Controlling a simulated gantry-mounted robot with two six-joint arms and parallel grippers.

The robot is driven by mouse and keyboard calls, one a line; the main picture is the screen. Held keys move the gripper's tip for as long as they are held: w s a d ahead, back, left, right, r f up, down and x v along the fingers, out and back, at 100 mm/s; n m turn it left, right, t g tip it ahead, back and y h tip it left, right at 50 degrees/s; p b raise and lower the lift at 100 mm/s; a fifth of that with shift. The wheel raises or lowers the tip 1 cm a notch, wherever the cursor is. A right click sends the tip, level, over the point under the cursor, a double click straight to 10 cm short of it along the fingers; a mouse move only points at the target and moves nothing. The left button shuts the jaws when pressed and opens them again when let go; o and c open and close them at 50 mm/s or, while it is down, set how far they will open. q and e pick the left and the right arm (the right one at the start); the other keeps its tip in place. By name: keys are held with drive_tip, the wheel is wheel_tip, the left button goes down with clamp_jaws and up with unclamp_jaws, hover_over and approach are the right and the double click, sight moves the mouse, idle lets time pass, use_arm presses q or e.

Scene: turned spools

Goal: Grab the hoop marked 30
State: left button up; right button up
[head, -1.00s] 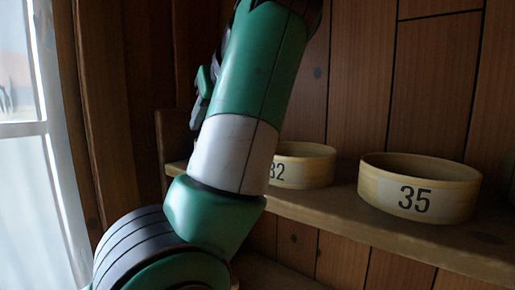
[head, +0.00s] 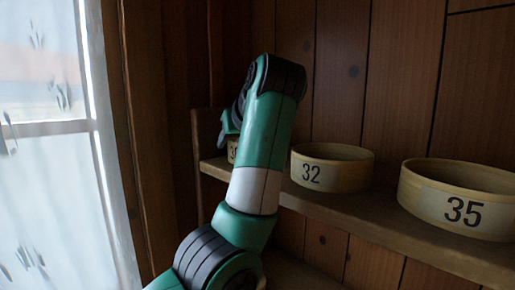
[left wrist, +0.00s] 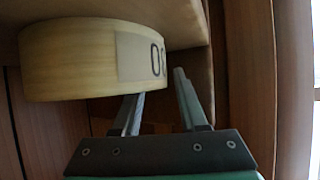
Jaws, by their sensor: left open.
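The hoop marked 30 (left wrist: 75,62) is a pale wooden ring. In the left wrist view it appears upside down against the shelf, its label partly cut off by its curve. In the head view only a sliver of this hoop (head: 232,151) shows at the shelf's far left end, behind my arm. My left gripper (left wrist: 160,84) is open at the labelled side of the hoop. One finger's tip is hidden behind the hoop's rim; the other finger stands clear to the right. Nothing is held. In the head view the left gripper (head: 226,128) is mostly hidden by my arm.
A hoop marked 32 (head: 333,168) and a larger hoop marked 35 (head: 458,199) stand further right on the wooden shelf (head: 390,218). A plank wall is behind. A window (head: 50,150) is at the left. The shelf has an upright end board (head: 201,132).

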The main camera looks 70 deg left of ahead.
use_arm(q)
clamp_jaws()
drive_tip(key=shift+r, duration=0.15)
